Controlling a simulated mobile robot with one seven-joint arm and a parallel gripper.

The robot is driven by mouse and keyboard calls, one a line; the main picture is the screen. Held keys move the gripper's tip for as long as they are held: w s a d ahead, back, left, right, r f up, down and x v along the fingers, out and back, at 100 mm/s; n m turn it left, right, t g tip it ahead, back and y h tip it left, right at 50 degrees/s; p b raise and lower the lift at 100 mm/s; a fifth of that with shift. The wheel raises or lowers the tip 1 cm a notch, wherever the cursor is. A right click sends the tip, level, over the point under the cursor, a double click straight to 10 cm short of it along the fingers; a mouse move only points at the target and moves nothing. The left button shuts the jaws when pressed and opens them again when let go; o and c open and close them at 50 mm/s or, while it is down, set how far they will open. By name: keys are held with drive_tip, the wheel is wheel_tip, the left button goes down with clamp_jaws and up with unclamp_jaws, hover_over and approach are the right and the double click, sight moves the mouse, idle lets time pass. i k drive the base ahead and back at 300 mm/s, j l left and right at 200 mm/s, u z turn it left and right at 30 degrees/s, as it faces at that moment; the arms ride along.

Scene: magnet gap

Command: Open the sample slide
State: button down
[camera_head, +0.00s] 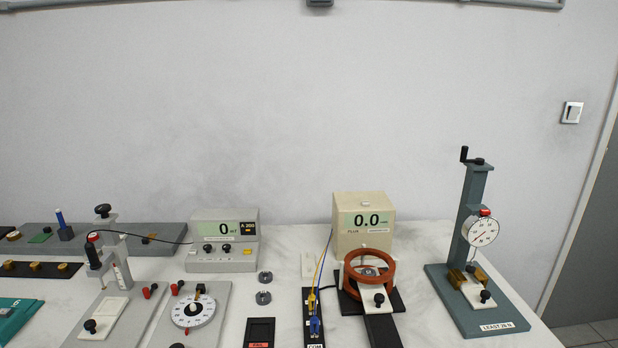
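No part is clearly labelled as the sample slide. Three white plates with black knobs show in the head view. One white plate (104,318) is on the grey base at the left, its knob near the front end. A second white plate (370,291) sits at the orange coil rings (347,270), partly hidden by them. A third white plate (474,292) is on the green stand (468,222) at the right, below the round dial. I cannot tell how far any of them is pulled out. My gripper is not in view.
A grey meter (222,265) reading 0 and a beige meter (350,246) reading 0.0 stand at the back. A dial plate (212,336), a black tray (250,337) and a terminal strip with yellow and blue leads (316,325) crowd the middle.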

sight(376, 299)
drive_tip(key=i+z, duration=0.5)
drive_tip(key=z, duration=0.2)
drive_tip(key=i+j+z, duration=0.2)
drive_tip(key=z, duration=0.15)
